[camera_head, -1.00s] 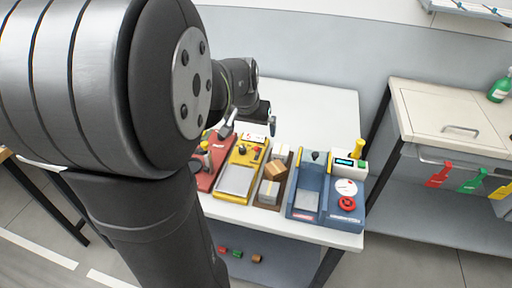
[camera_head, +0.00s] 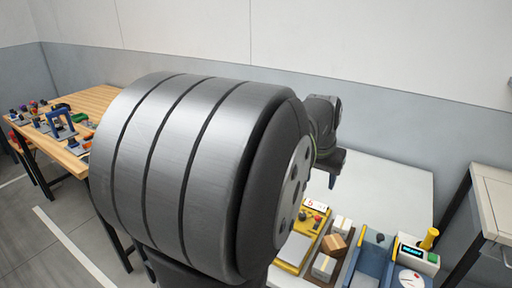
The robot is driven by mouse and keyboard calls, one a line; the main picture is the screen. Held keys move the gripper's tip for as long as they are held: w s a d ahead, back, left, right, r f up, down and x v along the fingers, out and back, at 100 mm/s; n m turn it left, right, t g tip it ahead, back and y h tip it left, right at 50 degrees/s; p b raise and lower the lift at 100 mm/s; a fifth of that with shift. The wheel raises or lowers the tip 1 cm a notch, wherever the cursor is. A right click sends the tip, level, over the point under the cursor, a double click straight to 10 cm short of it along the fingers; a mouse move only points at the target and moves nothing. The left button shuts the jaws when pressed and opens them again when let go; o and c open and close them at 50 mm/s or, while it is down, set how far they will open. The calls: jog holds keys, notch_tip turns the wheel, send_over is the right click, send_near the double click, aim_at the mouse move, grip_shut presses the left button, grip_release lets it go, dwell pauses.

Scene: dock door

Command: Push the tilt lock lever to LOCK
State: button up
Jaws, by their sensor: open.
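I cannot make out a lever marked tilt lock or any LOCK label. A yellow unit (camera_head: 292,265) on the white table (camera_head: 400,188) carries a small red knob and a white card with red print. A blue unit (camera_head: 372,262) has a dark knob at its back. My gripper (camera_head: 332,181) hangs over the table's back left part, above and behind the yellow unit, apart from it. Its jaws look small and dark and seem empty. My large arm link covers the table's left part, so a red unit with levers seen earlier is hidden.
Cardboard boxes (camera_head: 333,244) stand between the yellow and blue units. A wooden bench (camera_head: 95,103) with tools is at left. The white table's back right is clear.

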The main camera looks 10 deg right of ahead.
aim_at(318, 216)
jog(key=w+d, duration=0.1)
jog(key=w+d+g+y, duration=0.2)
jog(key=d, duration=0.1)
jog(key=shift+w+f, duration=0.3)
jog(key=shift+w, duration=0.05)
jog(key=shift+c, duration=0.6)
notch_tip(318, 216, down, 17)
jog(key=shift+f, duration=0.15)
jog(key=shift+c, duration=0.4)
grip_shut()
